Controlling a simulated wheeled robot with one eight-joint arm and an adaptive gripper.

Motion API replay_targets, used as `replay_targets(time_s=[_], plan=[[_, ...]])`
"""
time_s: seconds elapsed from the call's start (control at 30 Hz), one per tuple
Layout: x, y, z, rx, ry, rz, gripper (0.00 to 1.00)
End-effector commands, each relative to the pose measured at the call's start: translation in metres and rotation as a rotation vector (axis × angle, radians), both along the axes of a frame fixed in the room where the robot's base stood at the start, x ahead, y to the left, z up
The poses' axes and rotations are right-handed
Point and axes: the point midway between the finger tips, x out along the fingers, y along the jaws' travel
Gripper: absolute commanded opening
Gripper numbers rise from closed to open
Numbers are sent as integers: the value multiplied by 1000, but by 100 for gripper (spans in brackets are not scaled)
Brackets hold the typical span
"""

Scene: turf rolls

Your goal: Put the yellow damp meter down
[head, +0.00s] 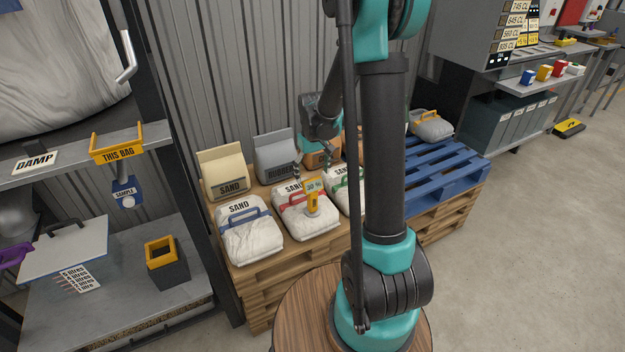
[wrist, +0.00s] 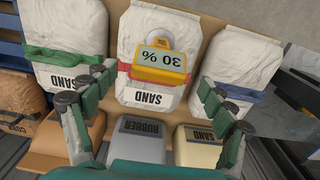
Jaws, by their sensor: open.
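The yellow damp meter (head: 312,200) stands on the white sand bag with the red handle (head: 291,223), the middle of three in the front row. In the wrist view the meter (wrist: 160,67) shows "30 %" upside down, with a pale round part against the bag. My gripper (head: 313,167) is behind and just above the meter in the head view. In the wrist view its fingers (wrist: 155,78) are spread wide on either side of the meter, with visible gaps and nothing held.
Sand bags with a blue handle (head: 250,235) and a green handle (head: 345,187) flank it. Behind stand a cream sand bag (head: 224,172) and a grey rubber bag (head: 277,155). A blue pallet (head: 440,170) lies right.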

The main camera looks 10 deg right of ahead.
Motion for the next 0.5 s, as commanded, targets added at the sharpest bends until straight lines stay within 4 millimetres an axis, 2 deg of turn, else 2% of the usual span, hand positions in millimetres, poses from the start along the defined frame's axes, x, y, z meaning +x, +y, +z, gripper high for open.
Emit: replay_targets(time_s=[0.1,0.3,0.5], plan=[[-1,0,26,0,0,0,84],[-1,0,63,0,0,0,84],[0,0,83,0,0,0,84]])
